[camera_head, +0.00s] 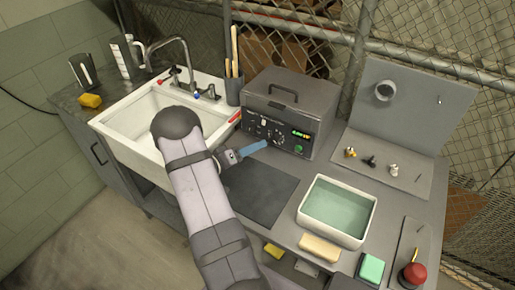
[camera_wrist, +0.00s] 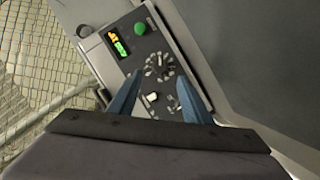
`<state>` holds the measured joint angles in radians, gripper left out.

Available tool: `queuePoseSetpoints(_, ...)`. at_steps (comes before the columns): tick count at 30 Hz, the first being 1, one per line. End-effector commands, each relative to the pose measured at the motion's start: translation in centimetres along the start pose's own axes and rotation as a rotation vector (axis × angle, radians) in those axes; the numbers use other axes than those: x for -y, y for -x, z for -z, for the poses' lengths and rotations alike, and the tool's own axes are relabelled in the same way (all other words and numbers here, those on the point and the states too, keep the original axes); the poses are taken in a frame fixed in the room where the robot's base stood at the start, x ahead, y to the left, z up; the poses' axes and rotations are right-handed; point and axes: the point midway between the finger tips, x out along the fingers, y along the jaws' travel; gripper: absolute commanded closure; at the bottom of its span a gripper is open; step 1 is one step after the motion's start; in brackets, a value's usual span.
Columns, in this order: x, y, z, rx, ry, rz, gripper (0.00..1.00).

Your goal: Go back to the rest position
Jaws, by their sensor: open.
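My gripper (camera_head: 254,148) hangs in front of the grey control box (camera_head: 283,94), over the dark mat (camera_head: 258,196) on the bench. In the wrist view, my gripper's two blue fingers (camera_wrist: 157,100) stand apart with nothing between them. Beyond them, the tilted panel of the control box (camera_wrist: 142,55) shows a lit green and orange display, a green button, a round dial and small knobs. The fingers appear apart from the panel, but the exact gap is unclear. My arm reaches up from the bottom of the head view, passing the sink's right side.
A white sink (camera_head: 120,125) with a faucet is at left. A tub of greenish liquid (camera_head: 338,208) stands right of the mat. Near it are a tan block (camera_head: 319,248), a green block (camera_head: 372,268) and a red button (camera_head: 414,273). Small metal parts (camera_head: 371,162) sit on a grey plate.

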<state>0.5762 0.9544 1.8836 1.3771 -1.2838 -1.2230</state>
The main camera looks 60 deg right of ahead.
Motion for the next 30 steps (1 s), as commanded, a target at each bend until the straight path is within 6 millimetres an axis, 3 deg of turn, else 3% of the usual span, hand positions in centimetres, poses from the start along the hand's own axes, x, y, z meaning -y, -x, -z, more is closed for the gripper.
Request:
queuePoseSetpoints(13, 0.0, 0.0, 0.0, 0.0, 0.001, 0.0, 0.55)
queuePoseSetpoints(19, 2.5, 2.2, 2.8, -0.064, -0.058, 0.154, 0.55)
queuePoseSetpoints(23, 5.8, 6.5, 6.2, -0.134, -0.117, 0.383, 0.55)
queuePoseSetpoints(27, 9.4, 14.4, 9.1, -0.191, -0.148, 0.703, 0.55)
queuePoseSetpoints(30, 11.0, 21.1, 9.5, -0.197, -0.126, 0.933, 0.55)
